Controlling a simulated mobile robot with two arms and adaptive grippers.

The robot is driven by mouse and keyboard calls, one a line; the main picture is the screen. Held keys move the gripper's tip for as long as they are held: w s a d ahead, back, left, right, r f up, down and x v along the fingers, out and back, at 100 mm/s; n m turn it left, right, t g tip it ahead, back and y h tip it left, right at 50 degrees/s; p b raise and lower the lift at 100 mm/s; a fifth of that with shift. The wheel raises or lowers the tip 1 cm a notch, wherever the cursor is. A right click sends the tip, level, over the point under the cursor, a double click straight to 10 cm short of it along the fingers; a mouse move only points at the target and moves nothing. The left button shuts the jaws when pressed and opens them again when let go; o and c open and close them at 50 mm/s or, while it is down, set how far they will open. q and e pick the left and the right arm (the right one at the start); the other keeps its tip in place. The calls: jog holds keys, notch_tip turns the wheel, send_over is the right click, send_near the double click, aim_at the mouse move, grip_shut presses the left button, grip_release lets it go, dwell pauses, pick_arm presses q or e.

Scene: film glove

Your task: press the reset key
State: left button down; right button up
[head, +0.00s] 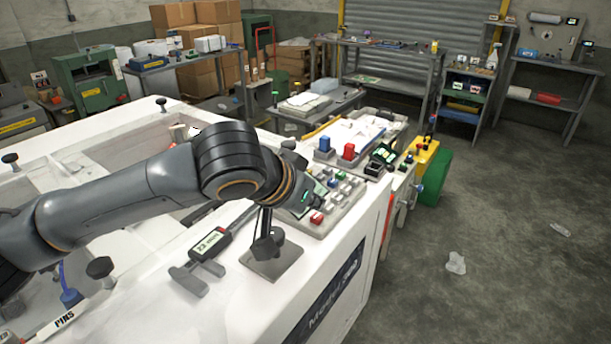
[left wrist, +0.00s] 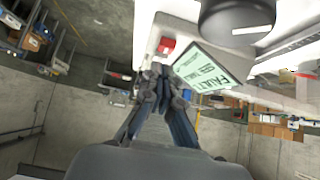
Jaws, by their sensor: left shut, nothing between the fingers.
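A grey key panel (head: 330,208) with several pale, green, blue and red keys sits at the near right corner of the white machine. Its red key (head: 317,217) is at the front edge; I cannot read which key is reset. A small tilted display beside it reads "FAULT" in the left wrist view (left wrist: 212,70). My left gripper (left wrist: 163,72) is shut and empty, its tips close to the display and a red key (left wrist: 166,45); I cannot tell whether they touch. In the head view my left arm reaches over the panel and hides most of the gripper. My right gripper is out of view.
A black clamp on a grey plate (head: 270,262) stands just in front of the panel. A caliper-like gauge (head: 208,245) lies to its left on the machine top. The floor at right is mostly clear.

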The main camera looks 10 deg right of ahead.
pick_arm(q)
jog(key=shift+s+a+f, duration=0.1)
jog(key=shift+f, duration=0.65)
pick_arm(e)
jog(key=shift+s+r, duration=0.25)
pick_arm(q)
jog(key=shift+f, duration=0.15)
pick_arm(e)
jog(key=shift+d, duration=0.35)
